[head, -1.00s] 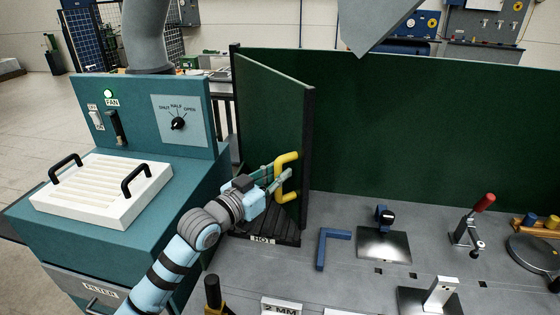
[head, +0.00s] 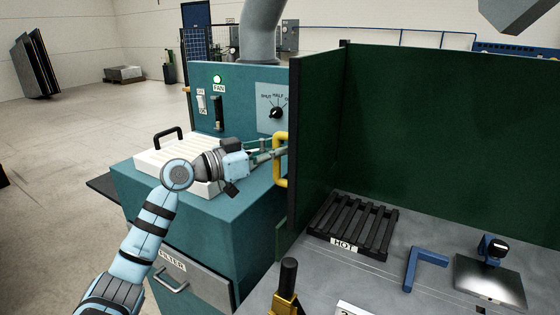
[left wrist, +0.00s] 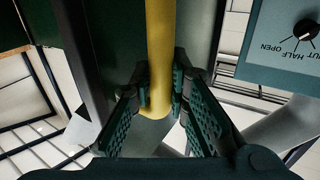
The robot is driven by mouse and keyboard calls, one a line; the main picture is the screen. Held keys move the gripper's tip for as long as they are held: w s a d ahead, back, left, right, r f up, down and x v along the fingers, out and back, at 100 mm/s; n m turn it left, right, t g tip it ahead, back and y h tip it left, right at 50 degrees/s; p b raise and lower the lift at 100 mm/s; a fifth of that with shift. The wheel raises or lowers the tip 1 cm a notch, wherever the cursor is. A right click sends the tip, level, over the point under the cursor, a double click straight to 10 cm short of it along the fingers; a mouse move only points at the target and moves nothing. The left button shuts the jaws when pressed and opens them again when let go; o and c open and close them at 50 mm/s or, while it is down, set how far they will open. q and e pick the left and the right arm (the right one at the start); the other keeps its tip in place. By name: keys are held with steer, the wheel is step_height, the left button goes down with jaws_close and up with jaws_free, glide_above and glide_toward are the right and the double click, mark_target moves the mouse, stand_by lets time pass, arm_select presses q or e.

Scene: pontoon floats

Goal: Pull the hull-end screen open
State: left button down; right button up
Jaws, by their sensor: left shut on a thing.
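The hull-end screen is a dark green panel (head: 316,130) with a dark frame, standing upright at the left end of the bench in the head view. A yellow handle (head: 280,174) is on its left side. My left gripper (head: 280,153) is shut on this handle. In the left wrist view, the yellow handle (left wrist: 160,50) runs down between the two fingers of my left gripper (left wrist: 161,98). The screen stands at an angle to the long green back screen (head: 450,125). My right gripper is not in view.
A teal fan unit (head: 235,215) with a white filter tray (head: 150,158) stands left of the bench. A black rack marked HOT (head: 352,225) lies bare beside the screen. A blue square (head: 424,263), a metal plate (head: 490,283) and a black-handled clamp (head: 288,275) are on the bench.

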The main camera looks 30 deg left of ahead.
arm_select(q)
steer(key=shift+a+f, duration=0.1)
steer(key=shift+a, duration=0.05)
steer(key=c, duration=1.6)
jaws_free()
steer(key=shift+w, duration=0.1)
steer(key=shift+o, duration=0.3)
steer(key=shift+w+a+f, duration=0.1)
steer(key=v, duration=0.7)
steer(key=shift+s, duration=0.25)
steer(key=shift+a, duration=0.1)
